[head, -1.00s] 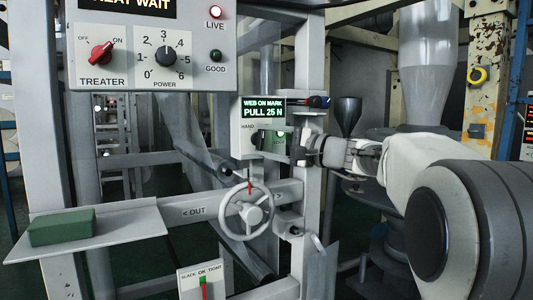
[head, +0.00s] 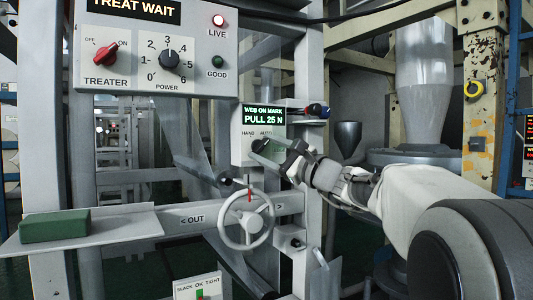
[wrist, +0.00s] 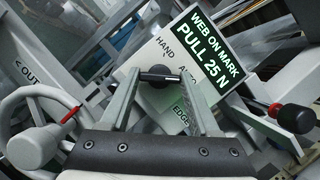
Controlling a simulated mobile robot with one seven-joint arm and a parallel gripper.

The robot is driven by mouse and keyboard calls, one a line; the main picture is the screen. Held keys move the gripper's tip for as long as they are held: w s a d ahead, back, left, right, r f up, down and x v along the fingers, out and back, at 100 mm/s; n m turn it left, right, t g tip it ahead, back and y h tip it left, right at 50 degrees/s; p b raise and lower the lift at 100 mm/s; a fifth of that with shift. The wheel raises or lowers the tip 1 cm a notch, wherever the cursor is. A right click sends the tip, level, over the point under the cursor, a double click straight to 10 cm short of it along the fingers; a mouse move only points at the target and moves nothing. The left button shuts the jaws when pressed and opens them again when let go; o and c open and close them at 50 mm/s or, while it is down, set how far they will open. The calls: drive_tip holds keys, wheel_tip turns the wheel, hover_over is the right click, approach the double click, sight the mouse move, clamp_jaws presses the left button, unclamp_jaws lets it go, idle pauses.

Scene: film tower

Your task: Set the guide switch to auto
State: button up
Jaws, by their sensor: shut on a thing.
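The guide switch (wrist: 158,74) is a small black knob with a bar handle, on a light grey box (wrist: 150,48) labelled HAND, AUTO and EDGE. In the wrist view my gripper (wrist: 157,78) has one finger at each end of the bar and is shut on it. The bar's right end lies near the AUTO label; which end is the pointer is not clear. The screen (head: 264,115) above reads WEB ON MARK, PULL 25 N.
A handwheel (head: 245,220) with a red pointer is just below the box. A red-and-black lever (head: 318,110) sticks out at its upper right. The treater panel (head: 140,50) is at upper left. A green block (head: 55,225) lies on a shelf.

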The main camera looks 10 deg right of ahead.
idle(0.4)
drive_tip(key=o, duration=1.4)
drive_tip(key=shift+c, duration=0.2)
drive_tip(key=v, duration=1.7)
drive_tip(key=shift+s, duration=0.15)
drive_tip(key=shift+d, duration=0.15)
